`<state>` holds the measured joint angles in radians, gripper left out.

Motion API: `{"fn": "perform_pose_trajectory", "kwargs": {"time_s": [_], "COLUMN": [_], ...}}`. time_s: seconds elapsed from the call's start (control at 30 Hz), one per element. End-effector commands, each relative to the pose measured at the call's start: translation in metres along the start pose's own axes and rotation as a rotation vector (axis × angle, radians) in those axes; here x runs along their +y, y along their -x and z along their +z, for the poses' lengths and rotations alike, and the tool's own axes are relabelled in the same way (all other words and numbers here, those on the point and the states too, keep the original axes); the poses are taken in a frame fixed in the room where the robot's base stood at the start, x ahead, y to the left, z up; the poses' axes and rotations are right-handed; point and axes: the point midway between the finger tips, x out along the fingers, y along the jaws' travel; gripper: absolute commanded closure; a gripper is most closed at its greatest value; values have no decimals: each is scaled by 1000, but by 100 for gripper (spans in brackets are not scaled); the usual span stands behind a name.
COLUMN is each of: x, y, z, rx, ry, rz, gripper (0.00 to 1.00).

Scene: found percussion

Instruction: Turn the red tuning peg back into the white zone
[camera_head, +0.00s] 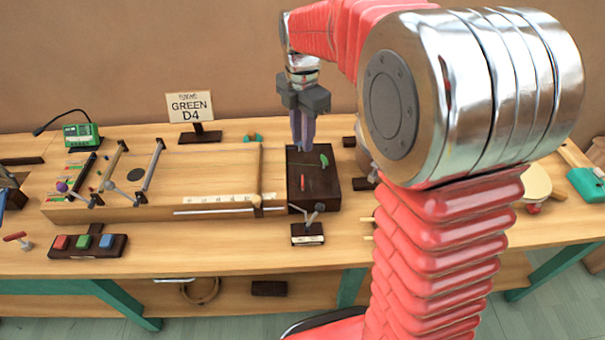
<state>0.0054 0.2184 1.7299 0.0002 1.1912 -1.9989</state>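A dark block (326,184) stands right of the centre on the bench. A green peg (324,160) lies on its top, and a small red piece (303,182), which looks like the red tuning peg, shows nearer its front left. I cannot make out a white zone beside it at this size. My gripper (303,150) points down over the back left of the block, just behind the red piece in the picture. Its two purple-grey fingers look close together. Whether they touch anything or have a gap between the tips is too small to tell.
A wooden instrument board (225,182) with rods lies left of the block. A small lever stand (308,234) is in front. A sign reading GREEN D4 (190,106), a green device (82,135) and a coloured button box (88,244) stand further left.

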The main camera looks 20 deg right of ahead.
Motion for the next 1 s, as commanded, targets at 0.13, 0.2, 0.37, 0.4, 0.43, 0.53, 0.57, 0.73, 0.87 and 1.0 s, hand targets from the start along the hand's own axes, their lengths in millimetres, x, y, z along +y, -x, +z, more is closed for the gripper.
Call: {"fn": "perform_pose_trajectory", "kwargs": {"time_s": [0.13,0.2,0.37,0.4,0.43,0.53,0.57,0.73,0.87,1.0], "x": [0,0,0,0,0,0,0,0,-1,-1], "y": [0,0,0,0,0,0,0,0,0,0], "z": [0,0,0,0,0,0,0,0,0,0], "rx": [0,0,0,0,0,0,0,0,0,-1], "ry": [-198,-293,-509,-563,-604,-740,-780,-1009,-1186,-1375], "rz": [0,0,-1,-1,-1,-1,-1,-1,-1,-2], "gripper": [76,76,76,76,76,76,76,76,76,76]}}
